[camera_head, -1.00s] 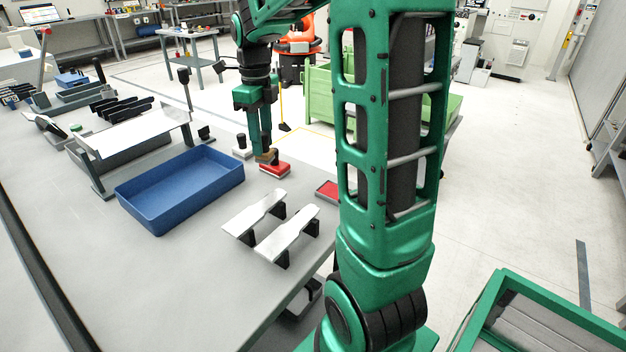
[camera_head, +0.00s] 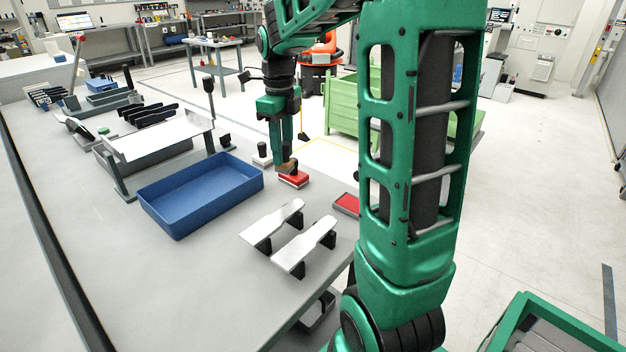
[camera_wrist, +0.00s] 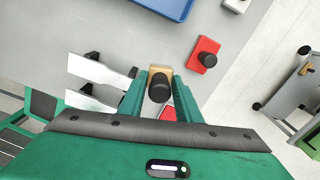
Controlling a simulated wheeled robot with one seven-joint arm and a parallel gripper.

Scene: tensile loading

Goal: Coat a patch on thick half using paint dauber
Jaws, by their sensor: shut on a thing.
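My gripper (camera_head: 284,160) is shut on a paint dauber (camera_wrist: 160,89), a tan block with a black knob, which sits between the fingers in the wrist view. In the head view the dauber's tan part (camera_head: 287,168) shows at the fingertips, close above or beside a red block with a black knob (camera_head: 294,180); contact is unclear. That red block (camera_wrist: 203,54) is apart from the dauber in the wrist view. Two silvery flat pieces with narrow middles, one farther (camera_head: 270,226) and one nearer (camera_head: 302,248), rest on black supports. I cannot tell which part is the thick half.
A red pad in a dark frame (camera_head: 346,204) lies by the table's right edge. A white block with a black knob (camera_head: 262,158) stands behind the red block. An empty blue tray (camera_head: 180,219) lies to the left. The front of the table (camera_head: 170,290) is clear.

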